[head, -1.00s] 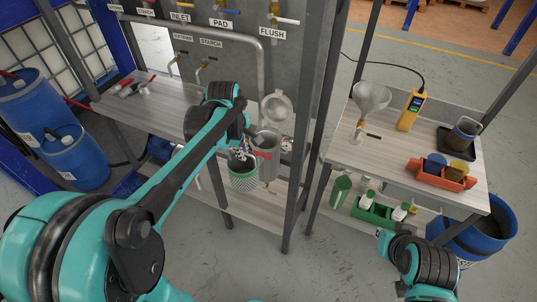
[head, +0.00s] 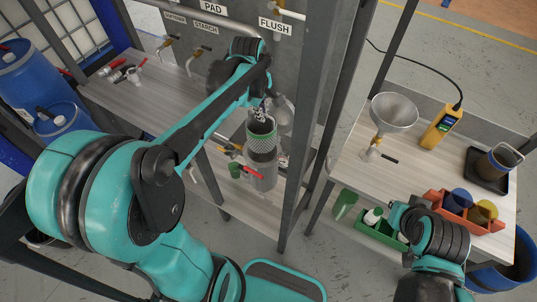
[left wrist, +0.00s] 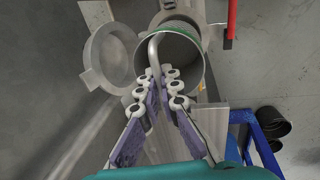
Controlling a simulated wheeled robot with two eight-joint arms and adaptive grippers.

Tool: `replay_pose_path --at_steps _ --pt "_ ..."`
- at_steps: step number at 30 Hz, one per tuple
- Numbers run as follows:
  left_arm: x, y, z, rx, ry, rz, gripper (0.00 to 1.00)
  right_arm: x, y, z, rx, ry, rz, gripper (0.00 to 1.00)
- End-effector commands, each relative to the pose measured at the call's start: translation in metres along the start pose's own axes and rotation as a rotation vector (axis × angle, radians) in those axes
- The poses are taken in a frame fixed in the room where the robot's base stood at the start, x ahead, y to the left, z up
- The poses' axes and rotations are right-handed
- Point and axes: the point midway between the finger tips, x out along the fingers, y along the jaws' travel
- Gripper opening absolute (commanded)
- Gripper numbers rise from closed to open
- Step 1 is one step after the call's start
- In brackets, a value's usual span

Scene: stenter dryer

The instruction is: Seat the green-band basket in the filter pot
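The green-band basket (head: 262,140), a grey mesh cylinder with a green rim, hangs upright from my left gripper (head: 261,111) in the head view. It lines up over the metal filter pot (head: 264,178); its lower end overlaps the pot's mouth, and I cannot tell whether it has entered. In the left wrist view, my left gripper (left wrist: 158,88) has its fingers closed on the bent handle of the basket (left wrist: 182,52). The pot's round lid (left wrist: 108,56) stands open at left. My right arm shows at lower right; its fingers are not visible.
A pot handle with a red grip (head: 250,173) sticks out at the front. A steel post (head: 302,150) stands close right of the pot. The right-hand table holds a funnel (head: 394,112), a yellow meter (head: 440,126) and a red caddy (head: 466,212).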

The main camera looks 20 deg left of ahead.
Motion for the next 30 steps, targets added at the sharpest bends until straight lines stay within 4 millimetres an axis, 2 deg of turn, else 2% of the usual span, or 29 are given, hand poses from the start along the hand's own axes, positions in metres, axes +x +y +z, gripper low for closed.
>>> replay_pose_path --at_steps 5,12,15,18,25,30 --pt "0.029 -0.006 0.000 0.000 0.000 0.000 0.00 0.007 0.000 0.006 0.000 0.000 0.000 0.00" --pt "0.096 -0.019 0.000 0.000 0.000 0.000 0.00 0.023 0.000 0.017 0.000 0.000 0.000 0.00" --pt "0.117 -0.023 0.000 0.000 0.000 0.000 0.00 0.028 0.000 0.021 0.000 0.000 0.000 0.00" --pt "0.131 -0.026 0.000 0.000 0.000 0.000 0.00 0.031 0.000 0.022 0.000 0.000 0.000 0.00" --pt "0.148 -0.030 0.000 0.000 0.000 0.000 0.00 0.035 0.000 0.025 0.000 0.000 0.000 0.00" --pt "0.174 -0.035 0.000 0.000 0.000 0.000 0.00 0.042 0.000 0.030 0.000 0.000 0.000 0.00"
